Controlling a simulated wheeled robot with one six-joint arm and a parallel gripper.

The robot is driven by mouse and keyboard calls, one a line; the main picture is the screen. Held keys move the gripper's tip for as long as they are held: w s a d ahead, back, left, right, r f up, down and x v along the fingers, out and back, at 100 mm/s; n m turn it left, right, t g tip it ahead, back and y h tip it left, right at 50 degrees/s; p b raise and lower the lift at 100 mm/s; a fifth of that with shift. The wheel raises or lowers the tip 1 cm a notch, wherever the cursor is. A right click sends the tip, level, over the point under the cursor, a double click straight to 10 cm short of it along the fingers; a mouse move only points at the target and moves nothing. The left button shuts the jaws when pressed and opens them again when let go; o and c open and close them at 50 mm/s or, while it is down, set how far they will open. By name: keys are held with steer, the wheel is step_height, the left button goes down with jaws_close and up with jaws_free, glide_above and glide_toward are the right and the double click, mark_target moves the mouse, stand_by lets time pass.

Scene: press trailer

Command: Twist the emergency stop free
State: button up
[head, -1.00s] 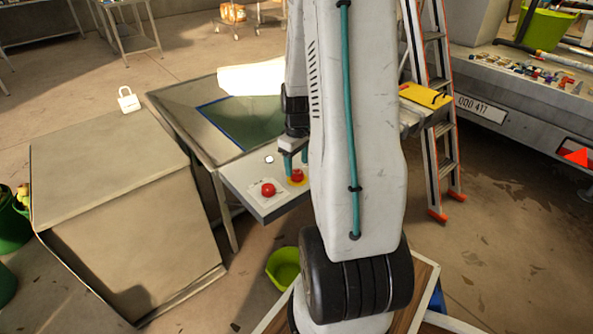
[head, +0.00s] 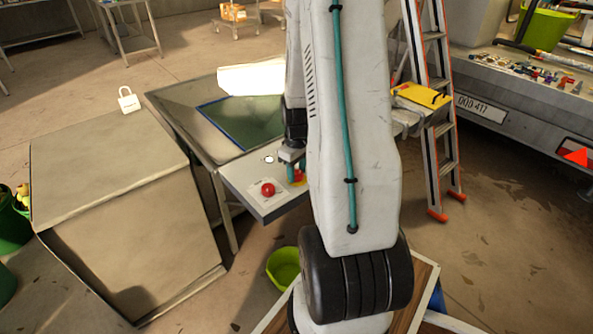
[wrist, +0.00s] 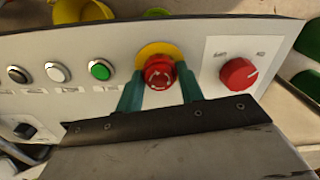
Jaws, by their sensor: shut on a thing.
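The emergency stop is a red mushroom button (wrist: 158,74) on a yellow disc, on a pale control panel (wrist: 115,98) in the wrist view. My gripper (wrist: 160,90) has its two teal fingers on either side of the red button, shut on it. In the head view, my gripper (head: 294,172) is over the panel's right part, and the red button (head: 299,176) shows only partly behind a finger and my arm.
A red rotary knob (wrist: 238,75) sits right of the stop in the wrist view. Black, white and green (wrist: 99,69) buttons are to the left. A table (head: 170,100) adjoins the panel, and a ladder (head: 440,120) stands at right.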

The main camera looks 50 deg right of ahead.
mark_target(297, 171)
steer(key=shift+m, duration=0.3)
steer(key=m, duration=0.3)
steer(key=shift+m, duration=2)
steer(key=o, duration=1)
steer(key=shift+r, duration=3.95)
